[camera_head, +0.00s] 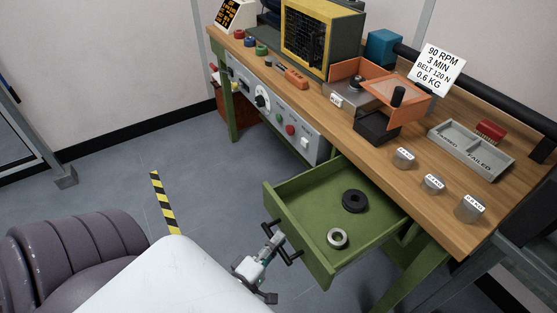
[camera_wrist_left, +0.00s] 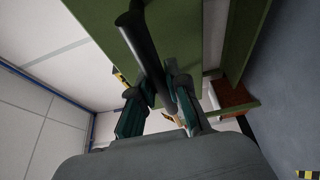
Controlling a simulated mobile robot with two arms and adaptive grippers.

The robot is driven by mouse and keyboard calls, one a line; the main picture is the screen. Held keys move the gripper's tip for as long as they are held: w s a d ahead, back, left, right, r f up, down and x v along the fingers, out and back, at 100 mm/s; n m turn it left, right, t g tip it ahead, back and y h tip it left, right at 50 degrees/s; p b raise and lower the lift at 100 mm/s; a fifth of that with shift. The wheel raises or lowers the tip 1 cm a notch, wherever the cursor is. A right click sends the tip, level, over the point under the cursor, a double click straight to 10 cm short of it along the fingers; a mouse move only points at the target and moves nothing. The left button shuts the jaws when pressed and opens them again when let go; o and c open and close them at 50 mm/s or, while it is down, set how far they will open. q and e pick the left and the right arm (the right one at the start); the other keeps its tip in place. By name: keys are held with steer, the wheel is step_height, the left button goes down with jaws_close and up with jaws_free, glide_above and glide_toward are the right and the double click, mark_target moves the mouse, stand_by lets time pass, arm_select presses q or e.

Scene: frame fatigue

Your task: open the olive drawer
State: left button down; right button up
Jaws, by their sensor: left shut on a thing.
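The olive drawer (camera_head: 318,262) stands pulled out from under the wooden workbench, its inside showing. A black ring (camera_head: 354,201) and a smaller silver-and-dark ring (camera_head: 337,238) lie flat in it. My left gripper (camera_head: 274,241) is at the dark bar handle (camera_head: 291,256) on the drawer's front, shut on it. In the left wrist view the dark handle (camera_wrist_left: 138,42) runs down to between the fingers (camera_wrist_left: 160,88), in front of the green panel (camera_wrist_left: 190,30). My right gripper is not in view.
On the workbench (camera_head: 385,160) stand several labelled metal weights (camera_head: 433,184), a grey sorting tray (camera_head: 446,150), an orange-covered device (camera_head: 380,85) and a yellow-framed machine (camera_head: 308,40). A grey control panel (camera_head: 275,108) is left of the drawer.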

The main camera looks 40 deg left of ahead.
arm_select(q)
steer(key=c, duration=1.1)
jaws_free()
steer(key=shift+c, duration=0.2)
steer(key=s, duration=1.2)
steer(key=shift+d, duration=0.25)
